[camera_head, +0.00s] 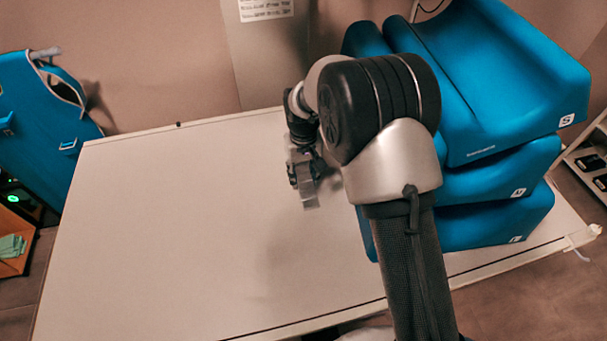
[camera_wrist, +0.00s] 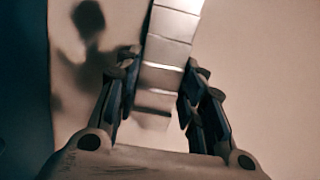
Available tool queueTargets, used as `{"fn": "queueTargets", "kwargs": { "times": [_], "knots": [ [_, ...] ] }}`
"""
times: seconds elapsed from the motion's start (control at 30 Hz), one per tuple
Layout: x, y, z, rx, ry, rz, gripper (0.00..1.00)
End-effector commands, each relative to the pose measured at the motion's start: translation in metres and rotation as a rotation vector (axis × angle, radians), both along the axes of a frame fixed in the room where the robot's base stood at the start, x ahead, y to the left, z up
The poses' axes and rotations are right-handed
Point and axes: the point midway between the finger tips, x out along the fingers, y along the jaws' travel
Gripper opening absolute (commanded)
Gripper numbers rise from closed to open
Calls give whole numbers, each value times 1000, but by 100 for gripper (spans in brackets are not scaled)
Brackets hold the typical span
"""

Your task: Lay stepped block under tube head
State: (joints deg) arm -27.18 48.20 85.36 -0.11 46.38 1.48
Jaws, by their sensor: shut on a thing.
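The stepped block (camera_wrist: 167,50) is a silvery metal piece with several step faces. In the wrist view it stands between the two fingers of my gripper (camera_wrist: 160,98), which is shut on it, and it runs out of the top of the picture. In the head view the block (camera_head: 308,188) hangs below my gripper (camera_head: 303,168), over the pale table (camera_head: 170,240). It looks held above the table top, but the exact gap is hard to tell. My arm hides part of the table's right side. I cannot make out the tube head in either view.
Blue cushions (camera_head: 490,85) marked with size letters are stacked at the table's right, close to my arm. The table's left and middle are clear.

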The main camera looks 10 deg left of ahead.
Motion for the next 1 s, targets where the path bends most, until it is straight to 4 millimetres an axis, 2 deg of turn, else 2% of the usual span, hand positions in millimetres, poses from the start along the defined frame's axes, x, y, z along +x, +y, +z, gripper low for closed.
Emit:
{"fn": "queueTargets", "kwargs": {
  "times": [0.03, 0.3, 0.67, 0.83, 1.0],
  "knots": [
    [0, 0, -2, 0, 1, 0, 38],
    [0, 0, -1, 0, 1, 0, 56],
    [0, 0, 2, 0, 0, 0, 56],
    [1, 0, 25, 1, -2, 0, 56],
    [1, 0, 64, 1, -3, 0, 56]
  ]
}}
